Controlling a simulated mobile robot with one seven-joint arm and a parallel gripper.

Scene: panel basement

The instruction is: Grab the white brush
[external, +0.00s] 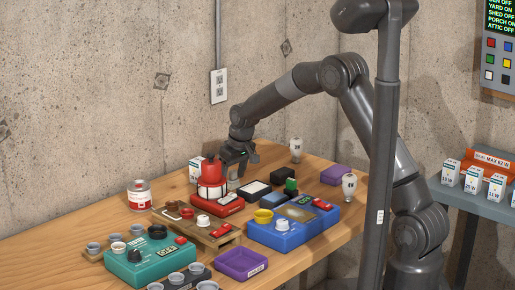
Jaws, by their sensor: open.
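My gripper (237,160) is open and points down over the back middle of the wooden table, just behind and right of a red pot-like object (210,172). A small pale shape (233,184) shows below the fingers, partly hidden by the red object. It is too small to tell whether it is the white brush. I cannot make out a white brush for certain elsewhere on the table. I see nothing clearly held between the fingers.
Around the gripper stand a white carton (196,168), a black-framed pad (254,191) and a blue box (293,228). A concrete wall rises behind.

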